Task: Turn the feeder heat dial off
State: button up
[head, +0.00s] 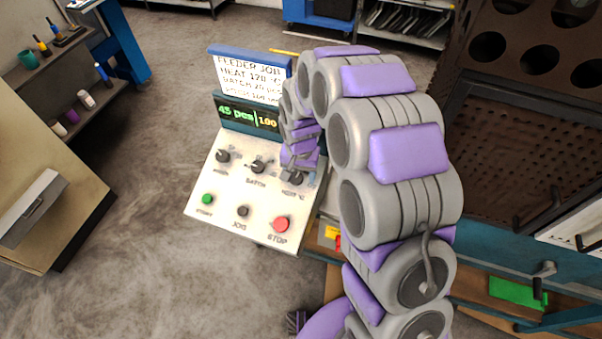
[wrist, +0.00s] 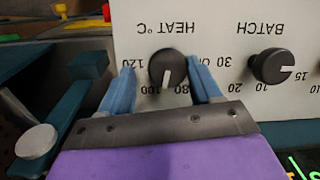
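The heat dial (wrist: 168,68) is a round black knob with a white pointer mark, under the label "HEAT °C", which reads upside down in the wrist view. Its pointer faces down in that view, between the 100 and 80 marks. My gripper (wrist: 161,67) has its two blue fingers apart, one on each side of the dial. I cannot tell if either finger touches it. In the head view my gripper (head: 298,164) is over the right end of the knob row, partly covering the heat dial (head: 296,180).
The white panel (head: 228,222) also has a batch dial (head: 258,167), which shows in the wrist view (wrist: 272,67), another dial (head: 223,156), a green button (head: 208,199), a black jog button (head: 242,211) and a red stop button (head: 281,224). A display (head: 247,118) stands behind.

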jog(key=shift+s+a, duration=0.2)
jog(key=shift+a, duration=0.65)
jog(key=shift+c, duration=2.2)
jog(key=shift+d, duration=0.45)
jog(key=shift+c, duration=0.8)
jog(key=shift+a, duration=0.1)
jog(key=shift+w+a, duration=0.1)
